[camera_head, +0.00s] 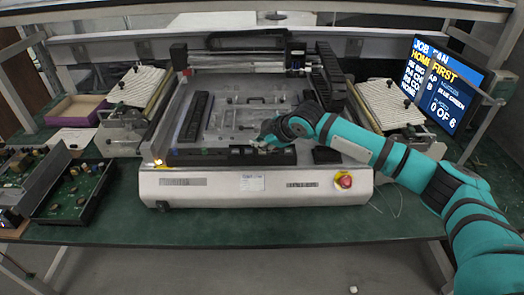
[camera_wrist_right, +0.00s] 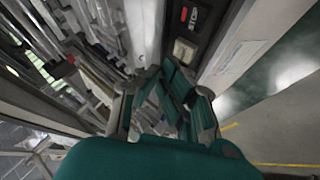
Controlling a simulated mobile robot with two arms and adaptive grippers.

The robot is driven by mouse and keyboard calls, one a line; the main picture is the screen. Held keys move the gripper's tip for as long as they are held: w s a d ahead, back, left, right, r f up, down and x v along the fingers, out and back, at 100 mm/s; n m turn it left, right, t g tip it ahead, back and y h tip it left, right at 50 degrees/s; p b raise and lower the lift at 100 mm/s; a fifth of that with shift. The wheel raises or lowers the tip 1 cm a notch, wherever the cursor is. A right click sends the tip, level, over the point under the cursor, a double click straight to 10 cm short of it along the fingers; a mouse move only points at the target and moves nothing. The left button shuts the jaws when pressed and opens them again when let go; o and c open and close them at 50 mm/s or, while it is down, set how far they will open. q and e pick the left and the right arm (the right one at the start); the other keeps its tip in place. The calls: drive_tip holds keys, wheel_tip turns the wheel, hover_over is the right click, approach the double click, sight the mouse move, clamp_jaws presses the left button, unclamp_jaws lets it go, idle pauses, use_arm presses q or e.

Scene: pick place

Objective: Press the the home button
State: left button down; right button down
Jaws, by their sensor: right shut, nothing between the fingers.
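The machine (camera_head: 255,187) stands on the green bench with a dark control strip (camera_head: 200,157) along its front edge. In the right wrist view the strip shows a red-marked label (camera_wrist_right: 189,17) and a pale square button (camera_wrist_right: 185,51). I cannot read which button is the home button. My right gripper (camera_head: 263,141) is shut and empty over the middle of the strip and hides part of it. In the wrist view the gripper (camera_wrist_right: 168,78) points toward the strip, just below the pale button; I cannot tell whether it touches. My left gripper is out of view.
A red emergency stop (camera_head: 344,180) sits on the machine's front right. A screen (camera_head: 440,82) at right shows "HOME FIRST" and "0 OF 6". Opened units with circuit boards (camera_head: 75,190) lie at left. A purple tray (camera_head: 75,109) stands at back left.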

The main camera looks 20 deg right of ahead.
sight(260, 152)
drive_tip(key=shift+f, duration=0.1)
drive_tip(key=shift+f, duration=0.25)
drive_tip(key=shift+f, duration=0.45)
idle(0.5)
idle(0.4)
drive_tip(key=shift+r+p, duration=0.85)
drive_tip(key=shift+p, duration=0.4)
wheel_tip(260, 152, up, 5)
drive_tip(key=p, duration=0.5)
